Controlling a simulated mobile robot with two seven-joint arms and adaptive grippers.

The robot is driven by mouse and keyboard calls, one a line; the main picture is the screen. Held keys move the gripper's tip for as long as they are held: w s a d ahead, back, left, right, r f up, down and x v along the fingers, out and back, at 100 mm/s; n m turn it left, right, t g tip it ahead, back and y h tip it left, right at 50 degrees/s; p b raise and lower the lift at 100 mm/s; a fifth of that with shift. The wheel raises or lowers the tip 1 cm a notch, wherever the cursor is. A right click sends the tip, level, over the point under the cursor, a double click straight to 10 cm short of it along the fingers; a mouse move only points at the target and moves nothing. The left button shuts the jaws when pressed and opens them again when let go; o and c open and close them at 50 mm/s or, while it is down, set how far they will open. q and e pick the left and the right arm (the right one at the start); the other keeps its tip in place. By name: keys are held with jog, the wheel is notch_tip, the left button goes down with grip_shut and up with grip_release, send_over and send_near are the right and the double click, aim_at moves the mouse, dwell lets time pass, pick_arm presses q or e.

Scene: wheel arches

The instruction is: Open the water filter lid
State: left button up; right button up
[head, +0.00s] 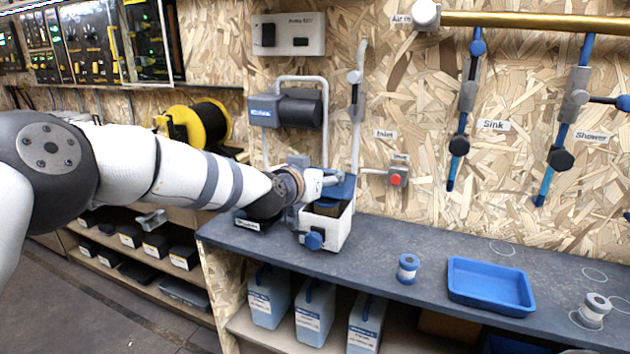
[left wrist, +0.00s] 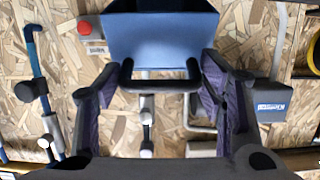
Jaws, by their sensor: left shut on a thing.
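The water filter is a white box (head: 325,234) with a blue knob (head: 314,241) on its front, standing on the bench against the wall. Its blue lid (head: 343,187) appears tilted up, with a darker inside showing below it. In the left wrist view the blue lid (left wrist: 160,38) faces the camera, with a dark handle (left wrist: 160,85) across its edge. My left gripper (left wrist: 160,76) has a finger at each end of this handle and is shut on it. In the head view my left gripper (head: 322,184) partly hides the lid. My right gripper is out of view.
A blue tray (head: 490,286), a blue spool (head: 407,268) and a pale spool (head: 593,308) stand on the grey bench to the right. A pipe (head: 358,120) rises behind the filter. A red button box (head: 397,178) is on the wall. Blue-white containers (head: 315,314) stand below.

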pick_arm(q)
jog(key=shift+o, duration=0.2)
jog(key=shift+w+d+r, duration=0.25)
jog(key=shift+w+r, duration=0.9)
jog(key=shift+r, duration=0.15)
jog(key=shift+c, duration=0.2)
jog(key=o, duration=1.7)
jog(key=shift+s+f, duration=0.1)
jog(key=shift+s, duration=0.05)
jog(key=shift+f, duration=0.15)
jog(key=v, duration=1.2)
jog(key=shift+f, duration=0.1)
jog(key=shift+c, duration=0.5)
